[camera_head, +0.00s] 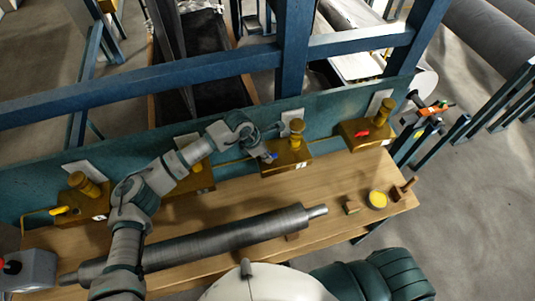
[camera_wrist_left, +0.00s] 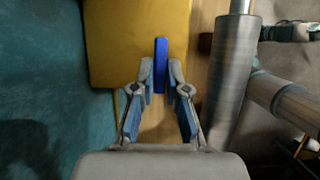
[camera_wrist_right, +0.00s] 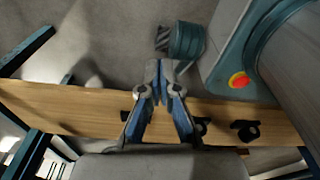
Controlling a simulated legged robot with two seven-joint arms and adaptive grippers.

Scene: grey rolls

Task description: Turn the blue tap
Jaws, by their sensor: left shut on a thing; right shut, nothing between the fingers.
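The blue tap (camera_wrist_left: 160,62) is a narrow blue handle at the edge of a yellow box (camera_wrist_left: 130,40) in the left wrist view. In the head view this box (camera_head: 286,158) stands at the back of the wooden bench, with a brass-coloured cylinder on top. My left gripper (camera_wrist_left: 161,76) is shut on the blue handle, one fingertip on each side. In the head view my left gripper (camera_head: 266,155) reaches the front left of the box and partly hides the tap. My right gripper (camera_wrist_right: 160,84) is shut and empty above the bench in the right wrist view.
A grey roll (camera_head: 215,241) lies along the bench. Similar boxes stand beside, one with a red tap (camera_head: 362,134), one with a yellow tap (camera_head: 60,210). A yellow disc (camera_head: 377,199) and small block (camera_head: 352,207) lie at right. A blue beam (camera_head: 150,89) crosses behind.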

